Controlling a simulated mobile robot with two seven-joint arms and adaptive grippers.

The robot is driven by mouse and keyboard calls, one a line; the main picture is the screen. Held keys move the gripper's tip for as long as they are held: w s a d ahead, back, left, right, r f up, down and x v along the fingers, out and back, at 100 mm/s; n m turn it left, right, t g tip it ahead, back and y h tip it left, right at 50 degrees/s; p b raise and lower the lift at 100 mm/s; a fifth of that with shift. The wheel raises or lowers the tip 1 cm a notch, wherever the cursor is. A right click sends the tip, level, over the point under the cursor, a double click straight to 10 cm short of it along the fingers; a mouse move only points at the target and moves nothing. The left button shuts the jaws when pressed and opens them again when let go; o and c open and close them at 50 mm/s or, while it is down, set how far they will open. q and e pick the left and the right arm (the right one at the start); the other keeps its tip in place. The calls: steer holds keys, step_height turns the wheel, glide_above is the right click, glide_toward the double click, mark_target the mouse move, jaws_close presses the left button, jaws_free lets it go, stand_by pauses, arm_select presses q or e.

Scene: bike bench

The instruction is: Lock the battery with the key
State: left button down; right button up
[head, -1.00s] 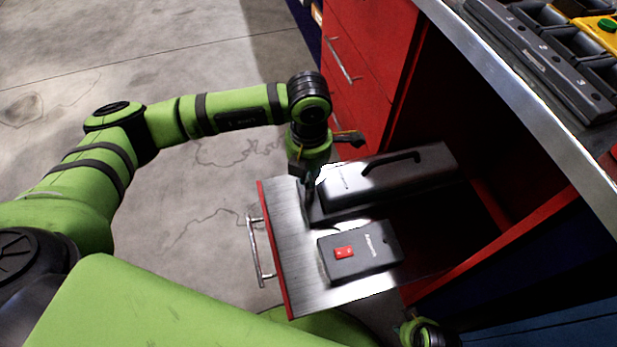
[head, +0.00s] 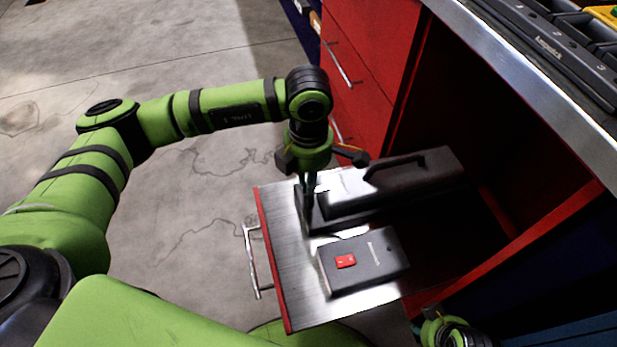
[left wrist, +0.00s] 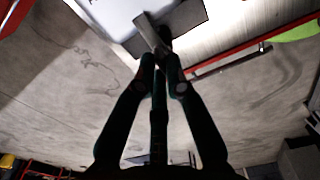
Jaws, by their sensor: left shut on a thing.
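The battery (head: 420,185) is a long black case with a carrying handle on top, lying on the pulled-out metal shelf (head: 285,255). My left gripper (head: 306,205) points down at the battery's near-left end. In the left wrist view its fingers (left wrist: 161,62) are closed together on a small flat grey piece, which looks like the key (left wrist: 151,33). The key is up against the dark end of the battery (left wrist: 187,18). The lock and how deep the key sits in it cannot be made out. My right gripper's jaws are not visible.
A black box with a red tag (head: 372,262) lies beside the battery on the shelf. The shelf has a red front edge and a metal handle (head: 250,262). The red cabinet (head: 365,65) and the steel worktop edge (head: 540,95) rise behind. Open floor lies left.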

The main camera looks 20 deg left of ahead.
arm_select(q)
steer(key=c, duration=1.3)
jaws_free()
step_height(320, 180, up, 12)
